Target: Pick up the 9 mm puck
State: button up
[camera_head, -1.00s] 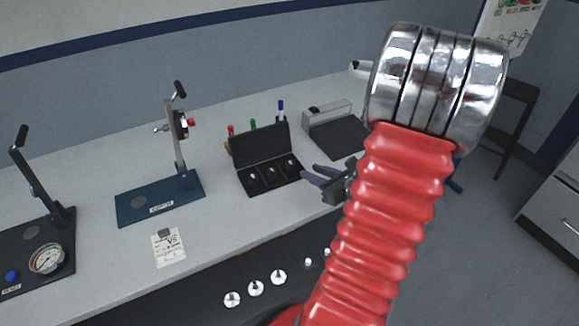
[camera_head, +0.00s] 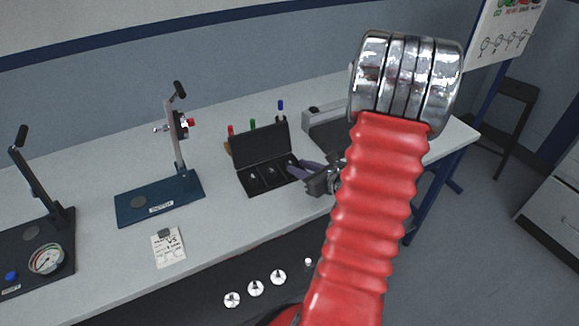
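An open black case (camera_head: 245,183) stands on the bench with its lid up at the back. Small light pieces lie in its compartments, one in the middle compartment (camera_head: 270,171); they are too small to tell which is the 9 mm puck. My gripper (camera_head: 291,168) has purple-grey fingers that point left over the right compartment of the case. The fingers hide what is in that compartment. I cannot tell whether they are open or touch anything.
A blue press (camera_head: 160,203) and a dark gauge stand (camera_head: 45,258) are to the left. A paper card (camera_head: 168,249) lies in front. Red, green and blue pens (camera_head: 281,110) stand behind the case. A grey device (camera_head: 322,122) is behind my arm.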

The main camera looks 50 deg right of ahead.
aim_at(292, 164)
jog(key=shift+x, duration=1.85)
jog(key=shift+r, duration=0.1)
jog(key=shift+c, duration=0.6)
grip_shut()
